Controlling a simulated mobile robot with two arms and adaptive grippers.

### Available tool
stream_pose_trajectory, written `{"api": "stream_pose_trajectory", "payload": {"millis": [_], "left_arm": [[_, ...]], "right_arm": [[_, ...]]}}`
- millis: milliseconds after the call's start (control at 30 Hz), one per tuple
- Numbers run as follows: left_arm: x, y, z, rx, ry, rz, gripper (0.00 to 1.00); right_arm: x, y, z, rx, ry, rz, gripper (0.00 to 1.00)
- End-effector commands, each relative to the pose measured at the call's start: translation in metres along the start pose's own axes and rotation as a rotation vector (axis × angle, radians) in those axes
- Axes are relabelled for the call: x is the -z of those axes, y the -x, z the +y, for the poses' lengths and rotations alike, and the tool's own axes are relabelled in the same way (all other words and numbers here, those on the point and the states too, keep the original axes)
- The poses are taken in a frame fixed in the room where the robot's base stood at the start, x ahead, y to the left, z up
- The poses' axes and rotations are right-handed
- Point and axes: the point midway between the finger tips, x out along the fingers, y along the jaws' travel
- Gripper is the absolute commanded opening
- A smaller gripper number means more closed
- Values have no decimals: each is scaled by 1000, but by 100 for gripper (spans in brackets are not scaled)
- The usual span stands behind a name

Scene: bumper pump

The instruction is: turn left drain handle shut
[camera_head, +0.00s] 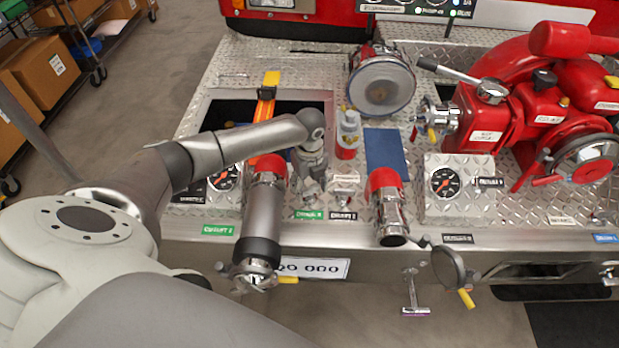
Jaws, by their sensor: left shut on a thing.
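My left arm comes in from the left and bends down over the silver tread-plate panel. My left gripper (310,184) is low at the panel's front, beside the grey pipe with a red collar. It is shut on a small chrome handle, which I take to be the left drain handle; the jaws hide most of it, so its angle is unclear. A similar chrome handle (343,188) stands just right of it, apart from the gripper. Small green and black labels sit below the two. My right gripper is not in view.
The grey pipe (264,212) stands close left of the gripper. A chrome outlet with a red collar (388,205) is to the right. A red-and-white bottle (348,136) stands behind. A red pump assembly (500,120) fills the right. Open floor lies at left.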

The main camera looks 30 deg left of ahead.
Motion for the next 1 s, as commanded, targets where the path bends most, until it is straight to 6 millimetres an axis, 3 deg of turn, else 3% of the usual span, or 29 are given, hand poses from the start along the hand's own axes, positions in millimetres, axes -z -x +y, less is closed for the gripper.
{"api": "stream_pose_trajectory", "payload": {"millis": [500,1000], "left_arm": [[1,1,-1,4,-414,1,33],[0,1,-1,4,-546,0,33]], "right_arm": [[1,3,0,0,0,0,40],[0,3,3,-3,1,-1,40]]}}
